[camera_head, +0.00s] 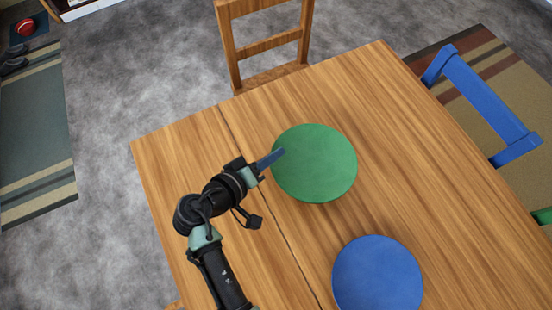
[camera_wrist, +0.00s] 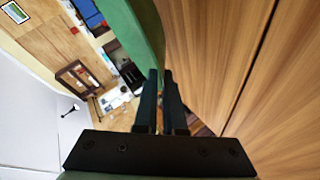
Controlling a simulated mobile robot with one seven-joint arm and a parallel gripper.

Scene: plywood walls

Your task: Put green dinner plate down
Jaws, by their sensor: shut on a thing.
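The green dinner plate (camera_head: 315,163) is over the wooden table (camera_head: 190,150), right of my gripper (camera_head: 277,156) in the head view. My gripper is shut on the plate's left rim. In the wrist view, the plate (camera_wrist: 138,28) is seen nearly edge-on, reaching up from between the fingertips (camera_wrist: 160,75). The table (camera_wrist: 215,50) lies close along its right side there. The plate looks about level with the tabletop. I cannot tell whether its underside touches the wood.
A blue plate (camera_head: 377,278) lies on the table below the green one, apart from it. A wooden chair (camera_head: 265,45) stands at the far edge and a blue chair (camera_head: 487,105) at the right. Bare tabletop shows at the upper right and left.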

